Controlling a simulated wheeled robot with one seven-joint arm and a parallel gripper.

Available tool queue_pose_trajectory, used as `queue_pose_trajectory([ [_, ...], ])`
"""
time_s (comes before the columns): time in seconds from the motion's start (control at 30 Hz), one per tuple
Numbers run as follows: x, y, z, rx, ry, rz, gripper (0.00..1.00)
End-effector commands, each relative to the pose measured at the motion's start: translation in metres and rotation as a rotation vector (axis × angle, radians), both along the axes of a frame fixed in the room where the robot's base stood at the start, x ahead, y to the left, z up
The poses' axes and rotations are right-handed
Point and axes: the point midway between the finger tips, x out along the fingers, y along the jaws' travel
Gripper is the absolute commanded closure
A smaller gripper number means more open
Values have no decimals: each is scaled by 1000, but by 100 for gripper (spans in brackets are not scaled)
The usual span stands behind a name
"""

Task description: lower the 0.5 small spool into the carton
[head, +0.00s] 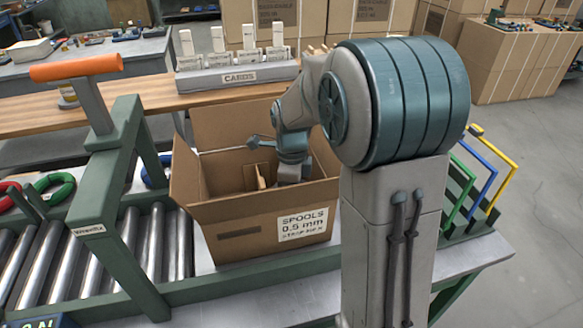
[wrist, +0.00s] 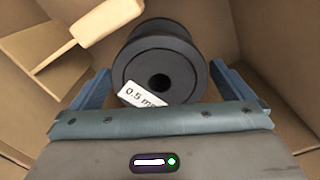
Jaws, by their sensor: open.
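The 0.5 small spool (wrist: 160,65) is dark grey with a white "0.5 mm" label. In the wrist view it lies inside the carton, its round end with a dark centre hole facing the camera. My gripper (wrist: 166,88) is open, with one blue finger on each side of the spool; I cannot tell whether either finger touches it. The spool is hidden in the head view.
A pale wooden piece (wrist: 98,22) is inside the carton, left of the spool. Carton walls (wrist: 285,45) stand close around my gripper. A green frame with an orange handle (head: 77,67) stands left of the carton over the rollers (head: 85,265). A card rack (head: 238,78) is behind.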

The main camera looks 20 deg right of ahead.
Motion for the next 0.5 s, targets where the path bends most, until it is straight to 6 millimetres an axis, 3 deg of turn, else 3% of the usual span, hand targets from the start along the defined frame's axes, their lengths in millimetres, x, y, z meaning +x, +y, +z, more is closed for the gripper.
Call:
queue_pose_trajectory([
  [0.3, 1, 0, 74, 0, -7, 1, 0],
  [0.5, 1, 0, 108, 0, -4, 1, 0],
])
